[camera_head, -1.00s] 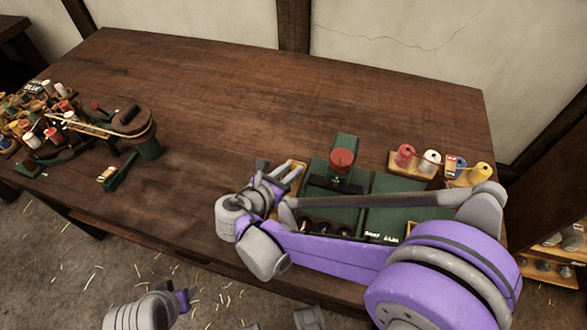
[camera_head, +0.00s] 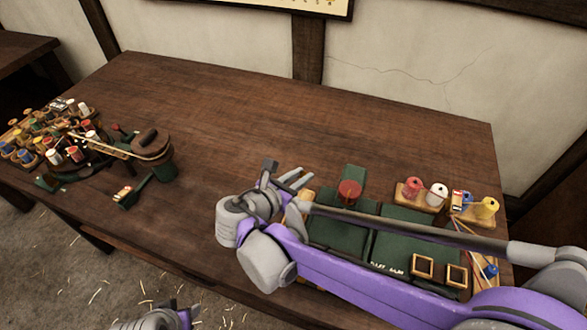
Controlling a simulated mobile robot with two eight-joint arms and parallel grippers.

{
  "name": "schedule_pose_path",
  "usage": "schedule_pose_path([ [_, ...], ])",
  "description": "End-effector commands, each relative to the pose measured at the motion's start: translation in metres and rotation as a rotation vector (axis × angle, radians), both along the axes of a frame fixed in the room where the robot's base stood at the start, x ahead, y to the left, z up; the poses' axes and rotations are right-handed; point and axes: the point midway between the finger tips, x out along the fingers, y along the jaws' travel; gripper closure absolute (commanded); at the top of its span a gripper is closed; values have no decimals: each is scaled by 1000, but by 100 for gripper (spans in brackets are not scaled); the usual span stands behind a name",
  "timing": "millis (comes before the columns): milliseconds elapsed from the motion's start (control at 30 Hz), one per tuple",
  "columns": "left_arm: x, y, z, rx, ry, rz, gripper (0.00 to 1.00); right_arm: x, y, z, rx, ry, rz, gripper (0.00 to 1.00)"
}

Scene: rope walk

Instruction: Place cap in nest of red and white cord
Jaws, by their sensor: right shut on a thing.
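My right gripper (camera_head: 284,174) is over the table, just left of the green board. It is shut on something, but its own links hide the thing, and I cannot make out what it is. A round red piece (camera_head: 349,190) sits on a green block at the back of the board. A red spool (camera_head: 412,187) and a white spool (camera_head: 437,195) stand in a wooden holder behind the board. Two square wooden frames (camera_head: 423,266) show at the board's front right. My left gripper (camera_head: 180,316) is low at the bottom edge, partly cut off.
My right forearm crosses in front of the green board (camera_head: 402,228) and hides part of it. Blue and yellow spools (camera_head: 486,208) stand at the right. Several spools and a round wooden device (camera_head: 150,146) fill the left end. The table's middle (camera_head: 240,110) is clear.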

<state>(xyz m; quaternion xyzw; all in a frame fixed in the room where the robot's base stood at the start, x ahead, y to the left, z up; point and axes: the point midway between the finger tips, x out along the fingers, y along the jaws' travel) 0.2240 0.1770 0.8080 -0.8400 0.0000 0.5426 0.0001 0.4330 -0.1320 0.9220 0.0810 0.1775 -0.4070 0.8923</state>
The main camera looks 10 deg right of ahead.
Motion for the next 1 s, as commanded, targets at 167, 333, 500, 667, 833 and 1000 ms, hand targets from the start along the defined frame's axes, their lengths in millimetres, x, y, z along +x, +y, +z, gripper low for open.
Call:
schedule_pose_path([
  [167, 0, 0, 4, 0, -1, 0, 50, 1, -1, 11, 0, 0, 3, 100],
  [333, 1, 0, 25, 0, -8, 0, 50, 16, -9, 11, -1, -2, 80, 100],
  [500, 6, 0, 64, 0, -21, 0, 50, 49, -24, 14, -1, -5, 254, 100],
  [667, 13, 0, 97, 0, -34, 0, 50, 74, -37, 27, -2, -5, 414, 100],
  [833, 19, 0, 119, 0, -46, 0, 50, 89, -45, 44, -2, -6, 525, 100],
  [1000, 20, 0, 121, 0, -47, 0, 50, 92, -45, 45, -1, -2, 557, 100],
])
